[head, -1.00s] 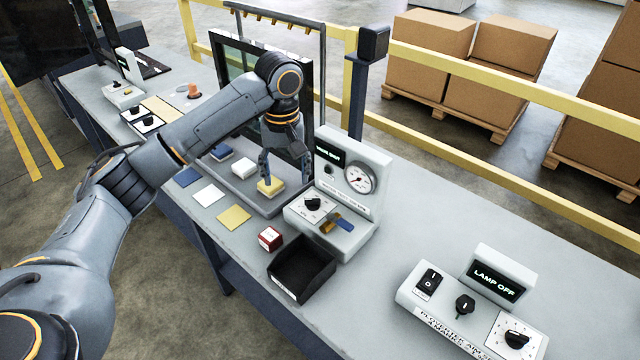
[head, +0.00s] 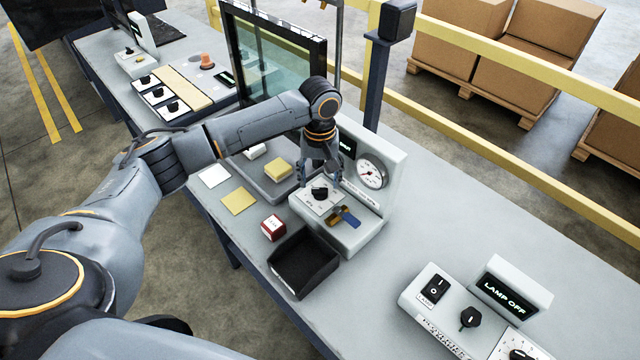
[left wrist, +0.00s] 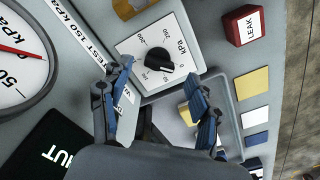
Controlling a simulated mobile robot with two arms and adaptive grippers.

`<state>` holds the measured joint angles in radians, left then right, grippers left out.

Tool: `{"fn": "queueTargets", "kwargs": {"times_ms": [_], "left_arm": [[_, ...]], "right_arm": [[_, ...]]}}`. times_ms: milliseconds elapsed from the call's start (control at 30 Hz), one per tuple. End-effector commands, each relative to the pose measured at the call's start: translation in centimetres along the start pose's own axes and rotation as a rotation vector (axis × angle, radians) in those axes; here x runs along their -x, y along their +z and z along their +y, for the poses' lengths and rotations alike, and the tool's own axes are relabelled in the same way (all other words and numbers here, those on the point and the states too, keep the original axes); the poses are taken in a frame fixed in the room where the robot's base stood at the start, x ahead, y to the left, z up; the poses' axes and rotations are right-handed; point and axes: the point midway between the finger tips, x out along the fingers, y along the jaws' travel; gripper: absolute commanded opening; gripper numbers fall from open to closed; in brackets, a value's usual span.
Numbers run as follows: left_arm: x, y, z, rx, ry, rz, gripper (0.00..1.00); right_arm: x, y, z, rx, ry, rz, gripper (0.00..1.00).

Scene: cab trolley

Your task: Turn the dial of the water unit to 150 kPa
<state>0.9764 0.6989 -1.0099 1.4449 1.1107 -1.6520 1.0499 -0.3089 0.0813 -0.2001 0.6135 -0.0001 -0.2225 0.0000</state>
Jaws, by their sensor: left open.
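The water unit (head: 384,207) stands on the bench with a round gauge (head: 372,174), a dark display, a brass valve with a blue lever (head: 346,217) and a black dial knob (head: 320,193) on a white scale plate. In the left wrist view the knob (left wrist: 159,60) sits on its kPa scale; its exact setting is too small to read. The gauge (left wrist: 22,62) with its red needle is partly cut off. A label reads "TEST 150 KPA" (left wrist: 68,38). My left gripper (head: 323,176) is open close above the dial, its blue fingertips (left wrist: 161,74) apart on either side. My right gripper is not in view.
A black open bin (head: 303,263) and a red LEAK block (head: 273,227) stand in front of the unit. A grey tray with yellow and white blocks (head: 278,169) lies to the left. A lamp unit (head: 470,318) stands at the right, with bare bench between.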

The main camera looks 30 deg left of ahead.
Motion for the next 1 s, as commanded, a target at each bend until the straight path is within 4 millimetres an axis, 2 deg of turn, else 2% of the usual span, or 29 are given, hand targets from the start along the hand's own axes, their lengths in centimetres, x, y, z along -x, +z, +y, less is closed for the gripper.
{"fn": "queueTargets", "kwargs": {"times_ms": [100, 200, 567, 667, 833, 867, 1000], "left_arm": [[-1.7, 0.0, 0.0, 0.000, -0.002, -0.001, 0.62], [-2.6, 0.0, 0.0, -0.001, 0.000, 0.000, 0.62], [-3.2, 0.0, 0.0, -0.001, 0.000, 0.001, 0.62], [-3.2, 0.0, 0.0, -0.001, 0.000, 0.001, 0.46], [-3.2, 0.0, 0.0, -0.001, 0.000, 0.001, 0.11], [-3.2, 0.0, 0.0, -0.001, 0.000, 0.001, 0.08], [-3.2, 0.0, 0.0, -0.005, 0.000, 0.000, 0.08]], "right_arm": [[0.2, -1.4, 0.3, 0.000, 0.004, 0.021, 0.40], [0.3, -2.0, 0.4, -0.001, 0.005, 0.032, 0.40], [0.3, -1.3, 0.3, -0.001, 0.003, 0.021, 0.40], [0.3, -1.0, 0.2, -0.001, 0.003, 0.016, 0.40], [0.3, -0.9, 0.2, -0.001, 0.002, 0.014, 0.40], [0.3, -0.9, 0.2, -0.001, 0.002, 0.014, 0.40], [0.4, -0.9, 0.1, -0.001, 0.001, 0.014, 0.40]]}}
